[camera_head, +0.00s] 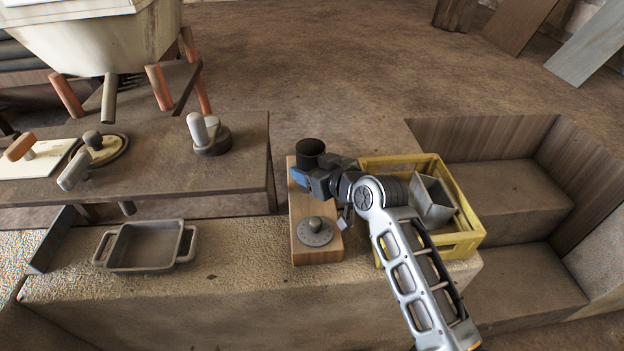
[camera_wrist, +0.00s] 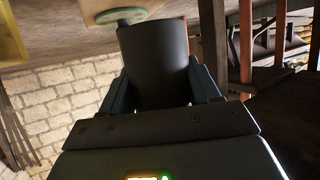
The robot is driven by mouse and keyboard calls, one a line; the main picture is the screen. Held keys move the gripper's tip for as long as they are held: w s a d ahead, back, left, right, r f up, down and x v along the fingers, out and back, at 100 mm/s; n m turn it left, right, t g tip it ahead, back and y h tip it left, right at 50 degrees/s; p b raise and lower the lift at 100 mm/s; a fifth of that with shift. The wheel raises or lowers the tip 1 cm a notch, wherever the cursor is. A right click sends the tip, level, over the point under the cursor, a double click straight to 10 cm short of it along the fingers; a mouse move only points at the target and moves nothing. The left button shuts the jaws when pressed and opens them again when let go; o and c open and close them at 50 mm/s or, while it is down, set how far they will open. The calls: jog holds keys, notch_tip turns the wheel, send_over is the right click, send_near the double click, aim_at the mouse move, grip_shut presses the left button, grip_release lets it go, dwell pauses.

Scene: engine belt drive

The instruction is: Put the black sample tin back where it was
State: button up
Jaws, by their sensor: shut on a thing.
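The black sample tin (camera_head: 310,149) is held in my gripper (camera_head: 305,177) near the far end of a wooden board (camera_head: 305,258). In the wrist view the tin (camera_wrist: 155,62) fills the space between the two fingers (camera_wrist: 160,92), which are shut on its sides. I cannot tell from these views whether the tin touches the board or hangs above it. A grey round disc with a knob (camera_head: 316,232) sits on the near part of the board.
A yellow crate (camera_head: 462,243) with a grey metal box (camera_head: 433,203) stands right of the board, partly behind my arm. A grey handled tray (camera_head: 144,247) lies left on the stone ledge (camera_head: 230,280). A bench (camera_head: 232,172) with knobbed parts stands at back left.

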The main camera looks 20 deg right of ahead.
jog(key=shift+f, duration=1.9)
jog(key=shift+f, duration=0.2)
jog(key=o, duration=1.2)
jog(key=shift+r, duration=0.1)
jog(key=shift+o, duration=0.2)
jog(key=shift+r, duration=0.2)
jog(key=shift+s+d, duration=0.1)
jog(key=shift+s, duration=0.3)
jog(key=v, duration=1.1)
jog(key=shift+r, duration=0.2)
